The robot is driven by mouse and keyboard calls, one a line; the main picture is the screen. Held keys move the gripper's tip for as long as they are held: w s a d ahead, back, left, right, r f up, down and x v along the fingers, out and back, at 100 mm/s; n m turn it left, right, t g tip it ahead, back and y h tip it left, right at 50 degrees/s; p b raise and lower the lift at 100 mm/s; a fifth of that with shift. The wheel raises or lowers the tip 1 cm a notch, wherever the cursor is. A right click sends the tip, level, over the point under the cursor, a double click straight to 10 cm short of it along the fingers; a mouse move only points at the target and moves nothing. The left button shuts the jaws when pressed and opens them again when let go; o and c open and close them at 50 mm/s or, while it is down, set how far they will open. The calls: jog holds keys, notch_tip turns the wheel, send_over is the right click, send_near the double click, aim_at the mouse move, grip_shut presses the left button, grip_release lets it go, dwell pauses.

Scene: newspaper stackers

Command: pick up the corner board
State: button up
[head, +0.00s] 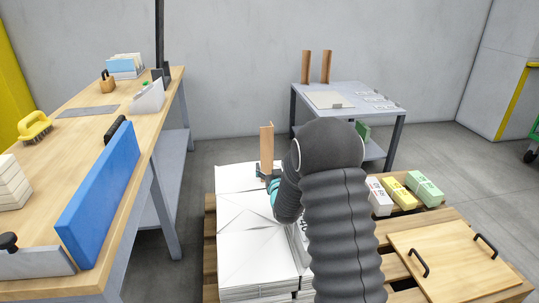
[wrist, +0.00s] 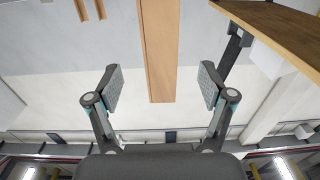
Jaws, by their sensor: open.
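A tan corner board (head: 266,145) stands upright at the far end of the white newspaper stacks (head: 252,232) in the head view. My gripper (head: 268,178) is at its lower part, partly hidden by my dark arm. In the wrist view, the corner board (wrist: 158,50) hangs down from the top edge between the two spread fingers of my gripper (wrist: 160,80). There is a gap on each side, and neither pad touches it. The board's foot is hidden in the head view. Two similar boards (head: 316,66) stand on the grey table behind.
A wooden workbench (head: 85,122) on the left carries a blue panel (head: 98,192), a yellow brush and a padlock-like block. The stacks rest on a wooden pallet (head: 210,245). Coloured boxes (head: 400,192) and a handled wooden board (head: 450,258) lie right of my arm. The grey table (head: 352,96) stands behind.

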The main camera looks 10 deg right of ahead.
aim_at(267, 155)
jog(key=shift+w+a, duration=0.1)
jog(key=shift+w, duration=3.25)
jog(key=c, duration=1.3)
jog(key=shift+r, duration=0.1)
